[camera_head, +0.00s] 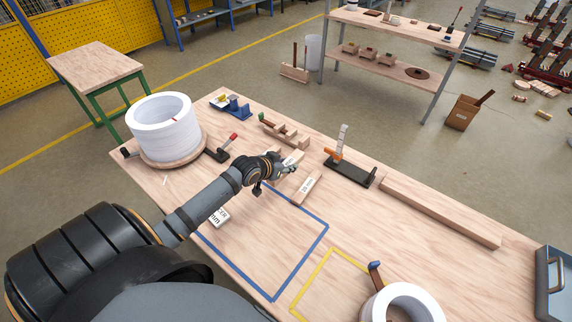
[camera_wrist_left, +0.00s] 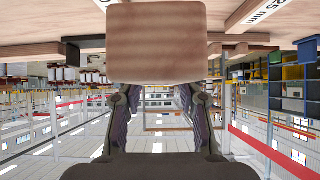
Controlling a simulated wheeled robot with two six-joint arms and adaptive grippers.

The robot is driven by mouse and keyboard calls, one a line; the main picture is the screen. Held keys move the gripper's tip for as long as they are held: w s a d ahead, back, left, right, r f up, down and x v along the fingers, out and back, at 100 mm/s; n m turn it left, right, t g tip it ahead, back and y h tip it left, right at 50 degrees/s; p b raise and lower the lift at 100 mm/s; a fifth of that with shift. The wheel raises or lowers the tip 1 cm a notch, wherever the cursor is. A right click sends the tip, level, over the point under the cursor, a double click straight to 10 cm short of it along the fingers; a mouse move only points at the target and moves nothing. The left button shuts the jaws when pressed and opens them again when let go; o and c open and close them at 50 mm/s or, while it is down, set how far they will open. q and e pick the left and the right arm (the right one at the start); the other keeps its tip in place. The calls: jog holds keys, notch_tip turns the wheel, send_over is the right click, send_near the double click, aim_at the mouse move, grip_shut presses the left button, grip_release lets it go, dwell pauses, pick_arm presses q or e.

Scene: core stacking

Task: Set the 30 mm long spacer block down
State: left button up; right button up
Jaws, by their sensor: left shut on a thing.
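My left gripper (camera_head: 287,170) reaches over the table from the lower left in the head view. In the left wrist view it is shut on a plain wooden block (camera_wrist_left: 156,42), with a finger on each side; no length label shows on the face I see. A wooden block marked 25 mm (camera_wrist_left: 262,13) lies beside it, and it also shows in the head view (camera_head: 307,188). Another labelled block (camera_head: 219,217) is partly hidden by my left arm; its number is not readable. My right gripper is not in view.
Blue (camera_head: 309,249) and yellow (camera_head: 310,276) taped outlines mark the table (camera_head: 400,235); the blue area looks mostly clear. A white ring stack (camera_head: 160,112), a black clamp stand (camera_head: 350,172), a long wooden bar (camera_head: 440,212) and a white ring (camera_head: 428,303) stand around.

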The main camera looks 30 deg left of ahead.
pick_arm(q)
jog(key=s+d+r, duration=0.3)
jog(key=s+d, duration=0.1)
jog(key=s, duration=0.2)
jog(key=shift+s+d, duration=0.25)
